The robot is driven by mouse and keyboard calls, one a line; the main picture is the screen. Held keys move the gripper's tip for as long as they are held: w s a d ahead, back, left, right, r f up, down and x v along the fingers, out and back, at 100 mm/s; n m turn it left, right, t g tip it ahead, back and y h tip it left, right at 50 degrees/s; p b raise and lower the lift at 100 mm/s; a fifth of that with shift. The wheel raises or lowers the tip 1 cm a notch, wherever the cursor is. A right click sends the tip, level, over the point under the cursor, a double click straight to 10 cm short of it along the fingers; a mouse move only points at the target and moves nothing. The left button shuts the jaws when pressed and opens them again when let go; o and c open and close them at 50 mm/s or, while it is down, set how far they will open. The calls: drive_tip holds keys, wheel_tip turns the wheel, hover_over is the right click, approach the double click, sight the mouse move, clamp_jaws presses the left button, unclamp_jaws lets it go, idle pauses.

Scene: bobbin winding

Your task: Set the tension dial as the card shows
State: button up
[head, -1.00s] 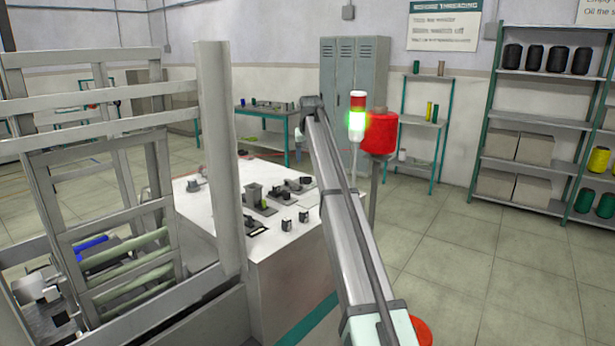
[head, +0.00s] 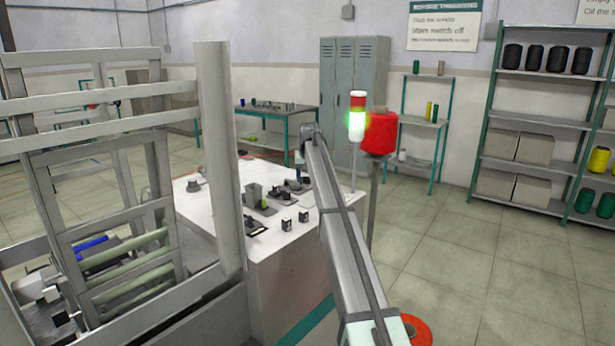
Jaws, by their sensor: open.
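The white workbench (head: 285,262) stands in the middle of the head view with several small grey and black fittings on it. A round grey fitting (head: 193,185) is at its far left. An upright grey block (head: 253,195) stands near the middle, with dark parts (head: 270,208) beside it. Two small dark blocks (head: 286,224) sit nearer the front edge. I cannot tell which fitting is the tension dial, and no card can be made out. My arm rises from the bottom right to a joint over the bench's right side. I cannot make out my gripper.
A grey metal frame (head: 215,160) stands close on the left. A red thread cone (head: 380,133) on a stand and a signal lamp lit green (head: 356,128) are right of my arm. A red round thing (head: 417,330) is low beside the arm. Floor at right is clear.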

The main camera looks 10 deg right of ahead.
drive_tip(key=shift+c, duration=0.2)
drive_tip(key=c, duration=1)
drive_tip(key=shift+m, duration=0.3)
drive_tip(key=m, duration=0.2)
drive_tip(key=m+h, duration=0.1)
drive_tip(key=shift+w+a+m+g+h, duration=0.1)
drive_tip(key=shift+a+m+g+h, duration=0.1)
drive_tip(key=shift+m+g+h, duration=0.15)
drive_tip(key=m, duration=0.2)
drive_tip(key=m+g+h, duration=0.1)
drive_tip(key=m, duration=0.1)
drive_tip(key=shift+w+a+m+h, duration=0.15)
drive_tip(key=shift+m+h, duration=0.1)
drive_tip(key=shift+m, duration=0.1)
drive_tip(key=m, duration=0.2)
drive_tip(key=m+g, duration=0.1)
drive_tip(key=m, duration=0.1)
drive_tip(key=shift+w+r+m+g+h, duration=0.1)
drive_tip(key=shift+w+m+g+h, duration=0.1)
drive_tip(key=shift+m+g+h, duration=0.15)
drive_tip(key=shift+m+g, duration=0.8)
drive_tip(key=shift+m, duration=1.25)
